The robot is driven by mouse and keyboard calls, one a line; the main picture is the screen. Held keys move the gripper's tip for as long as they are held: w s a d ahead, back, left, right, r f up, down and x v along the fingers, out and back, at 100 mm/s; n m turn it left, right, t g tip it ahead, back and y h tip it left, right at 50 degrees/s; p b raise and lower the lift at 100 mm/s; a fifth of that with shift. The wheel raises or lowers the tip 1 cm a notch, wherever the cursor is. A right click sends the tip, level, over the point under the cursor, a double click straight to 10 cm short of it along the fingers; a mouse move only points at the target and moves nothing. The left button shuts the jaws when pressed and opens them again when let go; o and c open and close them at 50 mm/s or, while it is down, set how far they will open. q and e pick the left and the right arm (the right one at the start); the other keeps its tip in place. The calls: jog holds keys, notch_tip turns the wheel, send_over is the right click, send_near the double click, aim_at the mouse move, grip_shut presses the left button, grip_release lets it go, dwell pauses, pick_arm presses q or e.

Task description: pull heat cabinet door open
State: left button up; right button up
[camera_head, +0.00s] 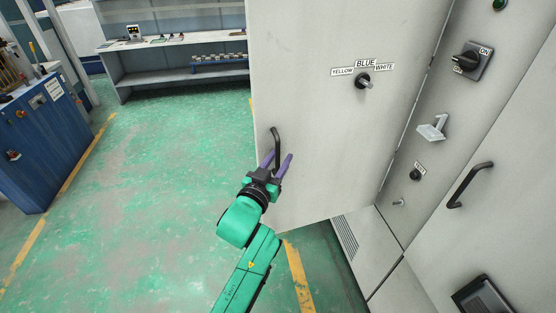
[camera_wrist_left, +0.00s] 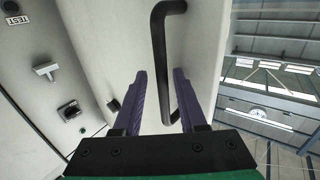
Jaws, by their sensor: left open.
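The heat cabinet door (camera_head: 315,150) is a large pale grey panel, swung out from the cabinet on its right. Its black bar handle (camera_head: 276,148) is near the door's left edge. My left gripper (camera_head: 278,158) has purple fingers and is open at the handle's lower part. In the left wrist view the handle (camera_wrist_left: 160,60) runs down between the two spread fingers of the gripper (camera_wrist_left: 162,100), and I cannot tell whether either finger touches it. My right gripper is not in view.
The cabinet front (camera_head: 450,120) on the right carries a rotary switch (camera_head: 471,61) and a second black handle (camera_head: 469,185). A blue cabinet (camera_head: 45,130) stands at the left and a workbench (camera_head: 180,60) at the back. The green floor (camera_head: 150,200) between them is clear.

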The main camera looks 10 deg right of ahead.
pick_arm(q)
jog(key=shift+s+a+f, duration=0.15)
jog(key=shift+s+a, duration=0.25)
jog(key=shift+s, duration=0.05)
jog(key=b+v, duration=0.3)
jog(key=v, duration=1)
jog(key=shift+s, duration=0.2)
